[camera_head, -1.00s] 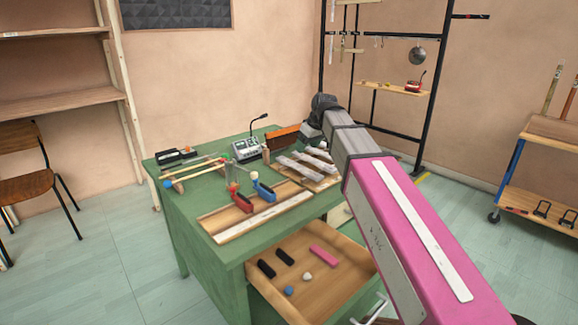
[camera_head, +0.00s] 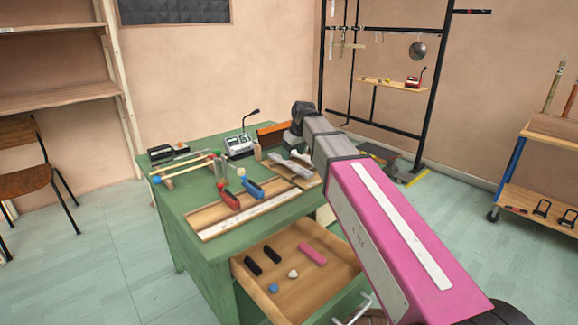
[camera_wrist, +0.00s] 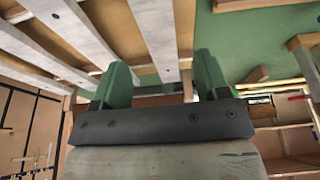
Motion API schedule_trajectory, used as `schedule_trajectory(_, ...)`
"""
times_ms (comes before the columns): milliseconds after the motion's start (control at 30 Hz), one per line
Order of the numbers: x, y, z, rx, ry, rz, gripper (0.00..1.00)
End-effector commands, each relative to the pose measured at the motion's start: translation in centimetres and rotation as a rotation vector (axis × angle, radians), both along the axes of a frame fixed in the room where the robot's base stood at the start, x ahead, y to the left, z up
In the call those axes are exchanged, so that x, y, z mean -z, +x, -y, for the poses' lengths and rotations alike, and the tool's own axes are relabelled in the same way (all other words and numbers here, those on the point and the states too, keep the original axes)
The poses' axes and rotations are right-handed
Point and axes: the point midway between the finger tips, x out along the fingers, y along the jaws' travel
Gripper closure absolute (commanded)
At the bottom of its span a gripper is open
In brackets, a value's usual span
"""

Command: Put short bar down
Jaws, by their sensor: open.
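An open drawer (camera_head: 322,287) holds two black blocks, a pink block and small balls. Red (camera_head: 229,199) and blue (camera_head: 252,188) clamps stand on a wooden board with a white strip. A grey device with a microphone (camera_head: 240,146) is at the back. A black rack stands behind.

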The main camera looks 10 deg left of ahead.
Motion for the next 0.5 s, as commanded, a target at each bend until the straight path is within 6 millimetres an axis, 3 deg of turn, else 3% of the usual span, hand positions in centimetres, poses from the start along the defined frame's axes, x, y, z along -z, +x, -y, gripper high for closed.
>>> schedule_trajectory(300, 3.6, 1.0, -1.3, -0.001, -0.001, 0.0, 0.32)
schedule_trajectory(500, 4.3, 1.1, -1.4, 0.0, 0.0, 0.0, 0.32)
